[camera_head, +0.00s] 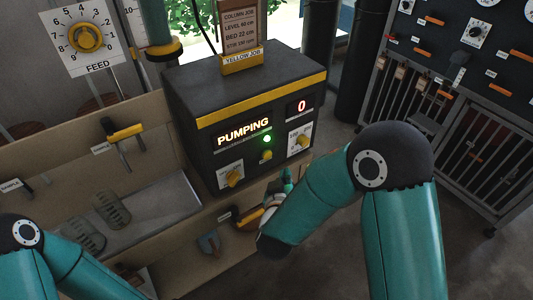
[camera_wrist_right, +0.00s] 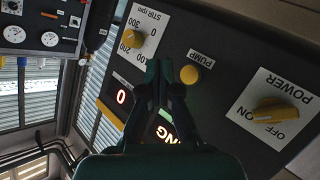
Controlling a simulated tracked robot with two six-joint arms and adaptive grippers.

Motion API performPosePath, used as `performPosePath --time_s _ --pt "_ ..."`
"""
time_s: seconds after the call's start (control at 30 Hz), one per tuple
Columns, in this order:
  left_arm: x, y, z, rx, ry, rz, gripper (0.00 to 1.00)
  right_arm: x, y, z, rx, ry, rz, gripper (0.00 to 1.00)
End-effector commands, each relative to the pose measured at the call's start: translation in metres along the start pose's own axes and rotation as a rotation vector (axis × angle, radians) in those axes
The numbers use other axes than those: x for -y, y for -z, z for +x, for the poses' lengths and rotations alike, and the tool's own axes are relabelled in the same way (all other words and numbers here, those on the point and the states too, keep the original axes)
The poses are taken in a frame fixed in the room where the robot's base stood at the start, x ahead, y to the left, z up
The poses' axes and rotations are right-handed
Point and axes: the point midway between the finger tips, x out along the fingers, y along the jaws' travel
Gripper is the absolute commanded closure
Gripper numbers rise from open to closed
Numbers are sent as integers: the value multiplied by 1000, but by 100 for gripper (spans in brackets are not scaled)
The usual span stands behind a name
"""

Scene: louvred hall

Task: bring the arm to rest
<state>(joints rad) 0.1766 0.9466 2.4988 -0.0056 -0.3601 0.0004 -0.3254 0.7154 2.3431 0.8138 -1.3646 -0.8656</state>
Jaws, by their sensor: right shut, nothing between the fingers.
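My right arm comes in from the right in the head view, its forearm reaching down and left in front of the control box (camera_head: 192,90). Its gripper (camera_head: 287,178) is mostly hidden behind its own wrist, just in front of the box's lower front. In the right wrist view the gripper's two fingers (camera_wrist_right: 160,82) are together with nothing between them, over the panel near the yellow PUMP button (camera_wrist_right: 190,75). Whether they touch the panel I cannot tell. My left arm shows at the lower left of the head view; its gripper is out of frame.
The box reads PUMPING, with a lit green lamp (camera_head: 267,139) and a red 0 (camera_head: 301,106). A POWER knob (camera_wrist_right: 275,112) and a STIR knob (camera_wrist_right: 133,38) flank the button. A bench with a tray (camera_head: 150,215) is left; a tool board (camera_head: 460,60) is right.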

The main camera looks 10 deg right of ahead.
Motion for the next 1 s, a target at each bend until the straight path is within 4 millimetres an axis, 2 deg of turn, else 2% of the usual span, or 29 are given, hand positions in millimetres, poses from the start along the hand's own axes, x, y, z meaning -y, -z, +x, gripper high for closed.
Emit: performPosePath --time_s 0.23,0.37,0.5,0.57,0.6,0.67,0.7,0.77,0.8,0.9,1.0 --pt "0 0 -1 0 0 0 60 -2 0 1 3 -3 1 100" --pt "-5 0 -13 0 0 0 60 -20 -7 7 44 -31 0 100" --pt "-15 0 -40 0 0 0 60 -55 -42 17 158 -61 -28 100" --pt "-20 0 -56 0 0 0 60 -60 -67 17 231 -6 -39 100" --pt "-24 0 -66 0 0 0 60 -54 -90 12 299 72 -16 100" --pt "-28 0 -78 -1 0 0 60 -35 -124 -3 408 212 51 100" --pt "-30 0 -82 -1 0 0 60 -21 -144 -18 485 302 103 100" --pt "-32 0 -88 0 0 0 60 0 -168 -45 604 430 179 100" --pt "-32 0 -90 0 0 0 60 14 -181 -65 683 508 225 100" --pt "-32 -1 -89 0 0 0 60 43 -203 -116 870 668 305 100" --pt "-31 -1 -87 1 0 0 60 56 -212 -154 1022 754 351 100"
